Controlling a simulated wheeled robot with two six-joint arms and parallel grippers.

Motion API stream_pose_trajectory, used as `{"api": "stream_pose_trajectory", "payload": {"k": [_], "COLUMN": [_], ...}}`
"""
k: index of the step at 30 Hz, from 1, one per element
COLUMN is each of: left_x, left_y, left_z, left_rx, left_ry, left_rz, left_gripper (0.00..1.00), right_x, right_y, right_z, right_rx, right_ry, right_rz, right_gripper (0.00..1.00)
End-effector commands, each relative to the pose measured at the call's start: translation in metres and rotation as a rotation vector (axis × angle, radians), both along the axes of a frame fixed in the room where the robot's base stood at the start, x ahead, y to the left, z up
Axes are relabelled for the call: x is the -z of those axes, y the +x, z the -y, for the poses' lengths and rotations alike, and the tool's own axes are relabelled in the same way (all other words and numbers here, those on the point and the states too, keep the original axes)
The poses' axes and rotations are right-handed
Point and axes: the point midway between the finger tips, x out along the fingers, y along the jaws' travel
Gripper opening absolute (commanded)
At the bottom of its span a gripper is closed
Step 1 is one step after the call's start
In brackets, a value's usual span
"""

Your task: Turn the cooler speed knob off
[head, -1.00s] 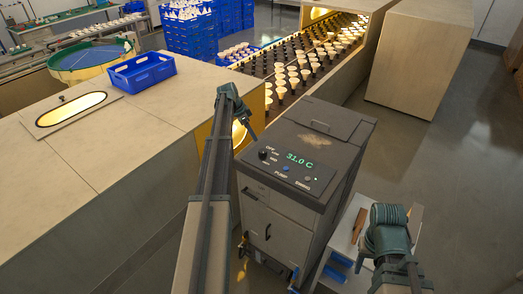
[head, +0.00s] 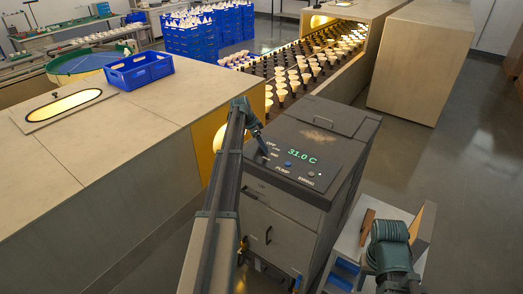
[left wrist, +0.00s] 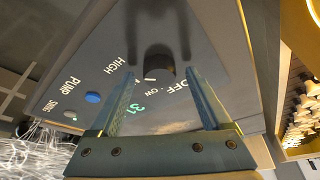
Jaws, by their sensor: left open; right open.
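The cooler (head: 283,213) is a grey cabinet with a dark control panel (head: 333,185) reading 31.0 C. Its black speed knob (left wrist: 158,62) shows in the left wrist view, with HIGH, LOW and OFF lettering around it. A small white mark shows by the knob; its exact setting is unclear. My left gripper (head: 264,147) is at the panel's left side and hides most of the knob in the head view. In the left wrist view its open fingers (left wrist: 160,76) lie on either side of the knob, without visible contact. My right gripper (head: 390,240) is at lower right, its fingers mostly hidden.
A blue pump button (head: 289,164) and a swing button (head: 311,174) sit on the panel near the knob. A wooden counter (head: 110,140) with a blue crate (head: 139,70) is at left. A small cart (head: 352,237) stands right of the cooler. A bulb conveyor (head: 290,70) runs behind.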

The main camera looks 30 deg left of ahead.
Motion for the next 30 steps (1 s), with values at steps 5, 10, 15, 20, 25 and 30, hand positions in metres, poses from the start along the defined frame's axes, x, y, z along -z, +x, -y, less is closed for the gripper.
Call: {"api": "stream_pose_trajectory", "payload": {"k": [5, 10, 15, 20, 25, 30], "left_x": [0.0017, 0.0014, 0.0015, 0.0015, 0.0015, 0.0015], "left_y": [0.001, 0.0008, 0.0008, 0.0008, 0.0007, 0.0], "left_z": [0.0008, 0.0008, 0.0007, 0.0007, 0.0007, 0.0012], "left_rx": [0.0, 0.0, 0.0, 0.0, -0.001, -0.03], "left_ry": [0.0, 0.0, 0.0, 0.0, 0.0, 0.0], "left_rz": [0.0, 0.0, 0.0, 0.0, 0.0, 0.0], "left_gripper": [0.81, 0.71, 0.4, 0.11, 0.0, 0.0], "right_x": [0.0017, 0.0014, 0.0014, 0.0015, 0.0015, 0.0015], "right_y": [0.0, 0.0, 0.0, -0.0001, -0.0001, -0.0001], "right_z": [0.0, 0.0, -0.0001, 0.0001, 0.0001, 0.0001], "right_rx": [0.0, 0.0, 0.0, 0.0, 0.0, 0.0], "right_ry": [0.0, 0.0, 0.0, 0.0, 0.0, 0.0], "right_rz": [0.0, 0.0, 0.0, 0.0, 0.0, 0.0], "right_gripper": [0.5, 0.5, 0.5, 0.5, 0.5, 0.5]}}
